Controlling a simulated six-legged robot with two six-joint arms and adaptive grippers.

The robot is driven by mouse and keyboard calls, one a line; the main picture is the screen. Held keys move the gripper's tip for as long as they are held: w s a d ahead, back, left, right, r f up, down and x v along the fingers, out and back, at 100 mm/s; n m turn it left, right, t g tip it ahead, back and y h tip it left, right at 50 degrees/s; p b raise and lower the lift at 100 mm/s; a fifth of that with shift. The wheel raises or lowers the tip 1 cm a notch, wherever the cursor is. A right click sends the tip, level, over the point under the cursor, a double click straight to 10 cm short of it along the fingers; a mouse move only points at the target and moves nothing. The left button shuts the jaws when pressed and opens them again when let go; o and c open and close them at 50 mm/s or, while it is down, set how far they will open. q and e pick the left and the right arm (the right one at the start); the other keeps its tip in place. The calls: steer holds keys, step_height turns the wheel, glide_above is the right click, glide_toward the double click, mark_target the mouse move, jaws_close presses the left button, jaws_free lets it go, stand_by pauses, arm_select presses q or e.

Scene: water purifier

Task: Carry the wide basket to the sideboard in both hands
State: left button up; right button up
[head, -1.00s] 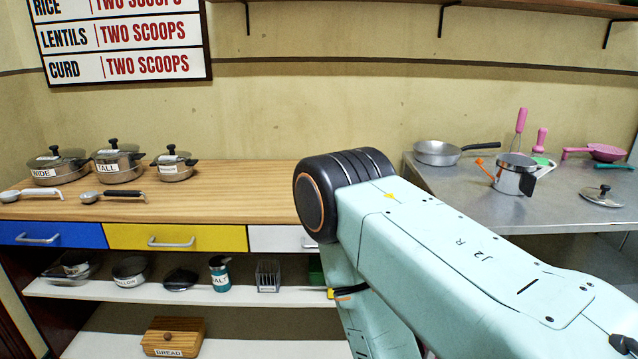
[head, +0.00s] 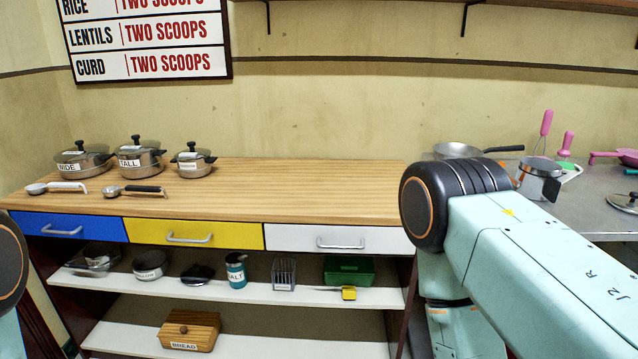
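The sideboard (head: 290,190) has a wooden top and a front with a blue drawer (head: 70,228), a yellow drawer (head: 195,234) and a white drawer (head: 335,241), all shut. I see no wide basket that I can make out in this view. My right arm's pale green link fills the lower right, and a dark round joint of my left arm shows at the left edge. Neither gripper is in view, so what they hold is hidden.
Several lidded pots, one labelled WIDE (head: 80,163), and two ladles stand at the sideboard's left. The middle and right of its top are clear. Shelves below hold a green box (head: 349,268) and a bread box (head: 190,330). A metal counter (head: 590,210) stands right.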

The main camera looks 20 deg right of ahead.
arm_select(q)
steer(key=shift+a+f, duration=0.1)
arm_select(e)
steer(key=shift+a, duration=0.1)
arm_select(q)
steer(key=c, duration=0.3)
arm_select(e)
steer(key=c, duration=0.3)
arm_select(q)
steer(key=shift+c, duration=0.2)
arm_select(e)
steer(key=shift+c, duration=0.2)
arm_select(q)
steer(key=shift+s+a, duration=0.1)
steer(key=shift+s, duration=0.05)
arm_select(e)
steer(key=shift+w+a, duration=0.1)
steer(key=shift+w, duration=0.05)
